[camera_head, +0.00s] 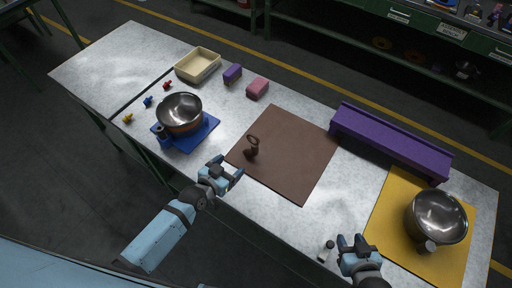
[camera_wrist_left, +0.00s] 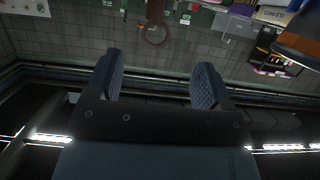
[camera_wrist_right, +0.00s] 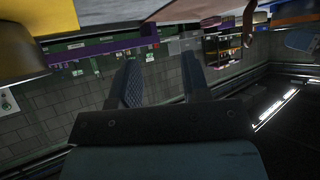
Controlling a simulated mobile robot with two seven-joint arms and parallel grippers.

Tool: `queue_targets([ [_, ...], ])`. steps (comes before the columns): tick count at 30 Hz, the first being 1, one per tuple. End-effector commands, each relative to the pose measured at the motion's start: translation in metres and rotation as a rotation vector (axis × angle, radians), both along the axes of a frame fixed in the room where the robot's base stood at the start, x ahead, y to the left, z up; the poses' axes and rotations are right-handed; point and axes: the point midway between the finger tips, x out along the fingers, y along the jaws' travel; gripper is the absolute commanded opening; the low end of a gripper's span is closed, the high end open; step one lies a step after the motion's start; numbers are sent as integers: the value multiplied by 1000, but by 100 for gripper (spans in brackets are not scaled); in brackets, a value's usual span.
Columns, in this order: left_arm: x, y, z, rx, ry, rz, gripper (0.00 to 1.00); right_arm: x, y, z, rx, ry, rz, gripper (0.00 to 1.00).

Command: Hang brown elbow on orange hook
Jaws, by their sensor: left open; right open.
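The brown elbow (camera_head: 252,147) stands on the brown mat (camera_head: 291,160) near the mat's left side, with a ring-like part at its upper end. It also shows upside down in the left wrist view (camera_wrist_left: 156,35). No orange hook can be made out; the purple rail (camera_head: 388,143) at the back right shows none clearly. My left gripper (camera_head: 228,168) is open and empty, in front of the elbow near the table's front edge. My right gripper (camera_head: 351,242) is open and empty at the front edge, left of the yellow mat.
A metal bowl (camera_head: 180,107) sits over a blue mat (camera_head: 190,143) at left. Another bowl (camera_head: 440,211) is on the yellow mat (camera_head: 383,226). A cream tray (camera_head: 190,73), purple block (camera_head: 233,72) and pink block (camera_head: 257,87) lie behind.

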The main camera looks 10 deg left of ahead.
Motion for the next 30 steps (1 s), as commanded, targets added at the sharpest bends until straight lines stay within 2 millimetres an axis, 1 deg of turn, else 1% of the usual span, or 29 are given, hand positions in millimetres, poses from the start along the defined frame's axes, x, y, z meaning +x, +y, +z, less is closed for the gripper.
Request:
queue_targets([
  [6, 39, -16, -13, -1, -3, 0, 74, -3, 7, -5, 7, 4, 4, 43],
  [8, 48, -20, -16, -2, -1, 0, 74, -4, 9, -5, 6, 1, 11, 43],
  [9, 54, -23, -22, -2, -1, 0, 74, -4, 9, -10, 5, -3, 14, 43],
  [12, 64, -27, -24, -1, -1, 0, 74, -4, 9, -12, 0, -10, 23, 43],
  [20, 78, -33, -27, 0, -1, 0, 74, -4, 3, -19, -17, -12, 37, 43],
  [27, 109, -47, -39, -2, 0, 1, 74, 0, 7, -39, -7, -14, 38, 43],
  [30, 116, -50, -39, -1, -1, 0, 74, 2, 8, -40, -6, -16, 40, 43],
])
